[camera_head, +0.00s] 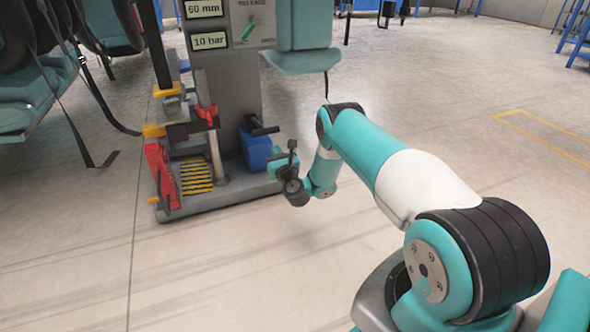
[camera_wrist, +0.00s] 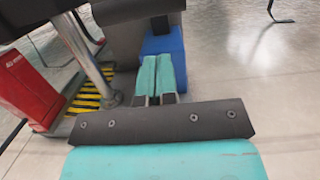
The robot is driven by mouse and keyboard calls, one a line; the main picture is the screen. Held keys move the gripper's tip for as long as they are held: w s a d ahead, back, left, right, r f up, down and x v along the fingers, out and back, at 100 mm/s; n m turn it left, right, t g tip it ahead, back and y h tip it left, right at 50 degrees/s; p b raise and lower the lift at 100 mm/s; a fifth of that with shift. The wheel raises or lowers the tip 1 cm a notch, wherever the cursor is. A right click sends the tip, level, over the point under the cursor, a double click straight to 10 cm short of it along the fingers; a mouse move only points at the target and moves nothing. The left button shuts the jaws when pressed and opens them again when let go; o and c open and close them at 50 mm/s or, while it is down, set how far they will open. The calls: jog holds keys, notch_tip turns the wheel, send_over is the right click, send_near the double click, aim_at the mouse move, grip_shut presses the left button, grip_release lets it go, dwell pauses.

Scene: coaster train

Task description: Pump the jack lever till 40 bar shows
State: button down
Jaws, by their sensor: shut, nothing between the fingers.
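The jack (camera_head: 230,85) stands left of centre in the head view, with readouts of "60 mm" and "10 bar" (camera_head: 210,41). At its right foot is a blue pump block (camera_head: 256,152), also in the wrist view (camera_wrist: 175,42). A short black handle (camera_head: 262,129), apparently the jack lever, sticks out above the block. My gripper (camera_head: 273,163) is low beside the block, to its right in the head view. In the wrist view the teal fingers (camera_wrist: 163,62) are together and empty, pointing towards the block. Whether they touch it I cannot tell.
A red plate (camera_head: 162,175), a yellow-black striped base (camera_head: 195,178) and a metal post (camera_head: 217,155) lie left of the block. Teal seats with hanging straps (camera_head: 75,120) are at far left. A teal part (camera_head: 302,60) overhangs at upper right. Floor to the right is clear.

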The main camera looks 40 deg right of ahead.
jog(key=p+v, duration=1)
jog(key=p, duration=0.6)
jog(key=shift+d, duration=0.2)
jog(key=shift+r, duration=0.1)
dwell(1.7)
